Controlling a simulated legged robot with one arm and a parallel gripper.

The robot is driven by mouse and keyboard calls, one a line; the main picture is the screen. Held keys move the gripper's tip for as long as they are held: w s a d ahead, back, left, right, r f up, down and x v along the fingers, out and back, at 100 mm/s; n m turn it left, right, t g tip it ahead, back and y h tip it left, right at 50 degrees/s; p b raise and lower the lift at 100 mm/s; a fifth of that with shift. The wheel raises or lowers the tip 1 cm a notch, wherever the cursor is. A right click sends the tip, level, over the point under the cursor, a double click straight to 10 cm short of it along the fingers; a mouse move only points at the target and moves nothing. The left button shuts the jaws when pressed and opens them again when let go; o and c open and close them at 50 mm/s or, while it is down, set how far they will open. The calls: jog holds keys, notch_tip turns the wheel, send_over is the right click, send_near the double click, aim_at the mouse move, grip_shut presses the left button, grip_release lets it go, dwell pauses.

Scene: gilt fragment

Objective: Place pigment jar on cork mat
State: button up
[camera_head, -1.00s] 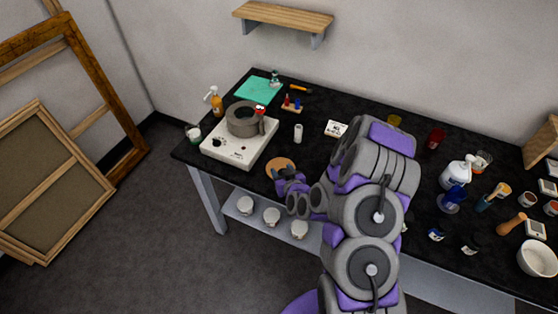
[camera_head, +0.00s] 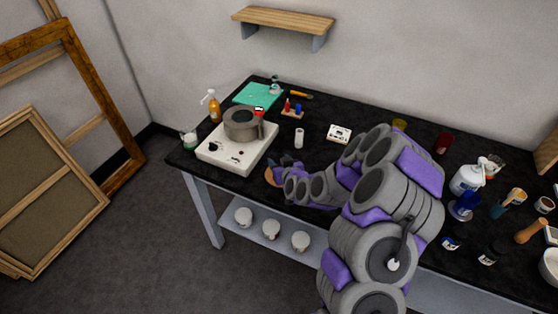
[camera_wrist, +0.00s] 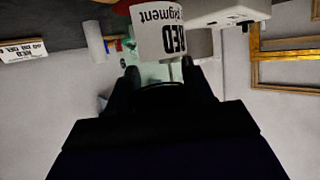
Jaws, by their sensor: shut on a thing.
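The pigment jar (camera_wrist: 158,32), white with "RED pigment" lettering, is between my fingertips in the wrist view and appears upside down there. My gripper (camera_wrist: 165,85) is shut on it. In the head view my gripper (camera_head: 284,178) is at the table's front edge, over or beside the cork mat. Only the left part of the round brown cork mat (camera_head: 269,176) shows; my gripper hides the rest. I cannot make out the jar in the head view, nor tell whether it touches the mat.
A white hot plate (camera_head: 228,156) bearing a grey pot (camera_head: 241,123) stands left of the mat. A small white cylinder (camera_head: 299,138) and a white labelled box (camera_head: 339,133) stand behind. Bottles and jars crowd the table's right side.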

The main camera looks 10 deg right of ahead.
jog(key=w+f, duration=0.1)
jog(key=w+f+b, duration=0.1)
jog(key=w, duration=0.1)
jog(key=w+f+b, duration=0.1)
jog(key=w+f, duration=0.1)
jog(key=shift+w+d+f, duration=0.1)
jog(key=shift+w+d, duration=0.15)
jog(key=shift+d, duration=0.1)
jog(key=o, duration=1.2)
jog(key=shift+c, duration=0.2)
